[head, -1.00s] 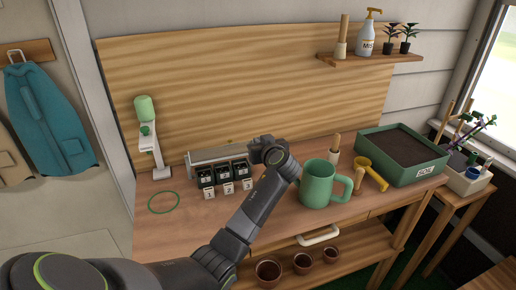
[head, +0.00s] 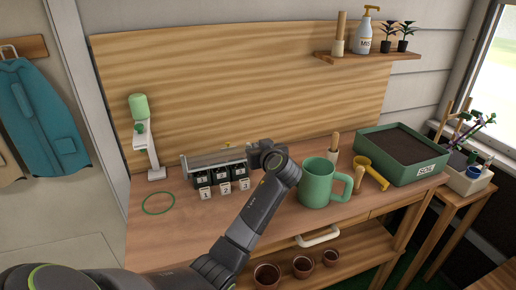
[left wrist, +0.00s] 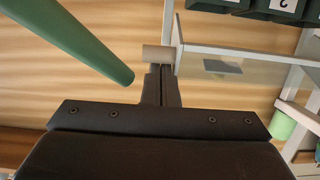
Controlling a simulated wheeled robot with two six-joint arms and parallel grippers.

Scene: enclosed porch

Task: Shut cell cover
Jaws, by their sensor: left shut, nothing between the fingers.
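The cell box holds three dark cells (head: 222,178) with tags 1, 2 and 3 in front, on the bench. Its pale-framed cover (head: 213,160) is a long panel above and behind the cells; its exact angle is hard to tell. My left gripper (head: 256,152) is at the right end of the cover, partly hidden by its own wrist. Contact is unclear. The clear panel (left wrist: 222,70) shows beside it. My right gripper is out of view.
A green mug (head: 316,184) stands close to the right of my left wrist. A wooden-handled tool (head: 334,148), a yellow scoop (head: 370,170) and a soil tray (head: 403,146) stand farther right. A dispenser (head: 148,145) and green ring (head: 158,203) are at left.

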